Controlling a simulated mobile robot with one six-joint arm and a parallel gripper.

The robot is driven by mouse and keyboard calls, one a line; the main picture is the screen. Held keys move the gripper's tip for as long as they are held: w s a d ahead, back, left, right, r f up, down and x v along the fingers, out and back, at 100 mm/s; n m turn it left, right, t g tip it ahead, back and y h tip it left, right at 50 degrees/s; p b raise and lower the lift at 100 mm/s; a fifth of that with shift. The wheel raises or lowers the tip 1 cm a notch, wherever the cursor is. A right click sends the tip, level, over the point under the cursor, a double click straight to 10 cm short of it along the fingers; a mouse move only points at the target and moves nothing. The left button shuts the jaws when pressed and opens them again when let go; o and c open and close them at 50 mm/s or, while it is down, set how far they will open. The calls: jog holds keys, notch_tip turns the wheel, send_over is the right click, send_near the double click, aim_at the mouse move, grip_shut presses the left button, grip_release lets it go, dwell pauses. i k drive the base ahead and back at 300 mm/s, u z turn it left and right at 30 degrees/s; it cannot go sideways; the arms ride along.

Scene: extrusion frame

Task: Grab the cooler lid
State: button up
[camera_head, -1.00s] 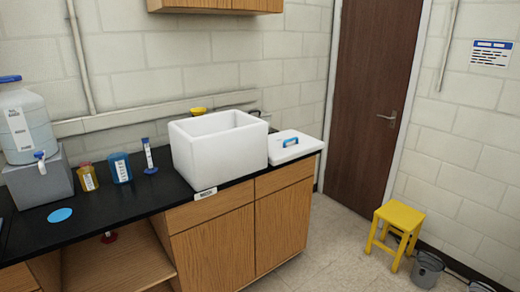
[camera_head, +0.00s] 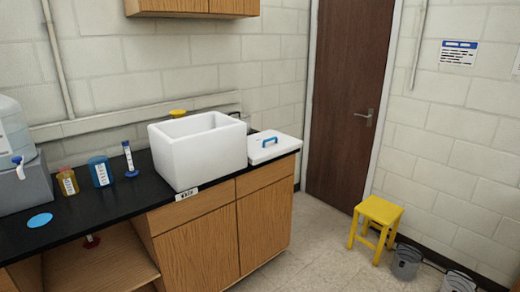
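The cooler lid (camera_head: 274,148) is a flat white slab with a blue handle (camera_head: 270,139) on top. It lies on the right end of the black counter, handle up. The open white cooler box (camera_head: 198,156) stands just left of it on the same counter; its inside bottom is hidden by its front wall. My gripper is not in view.
Left on the black counter (camera_head: 112,203) are a graduated cylinder, a blue container (camera_head: 100,172), a yellow container (camera_head: 67,181) and a blue disc (camera_head: 39,220). A yellow stool (camera_head: 376,224) and grey buckets (camera_head: 407,262) stand right. The floor (camera_head: 318,240) between counter and stool is clear.

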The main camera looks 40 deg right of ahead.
aim_at(269, 145)
jog(key=z, duration=0.05)
jog(key=i, duration=1)
jog(key=u, duration=0.15)
jog(key=k, duration=0.95)
jog(key=z, duration=0.15)
jog(key=i, duration=0.55)
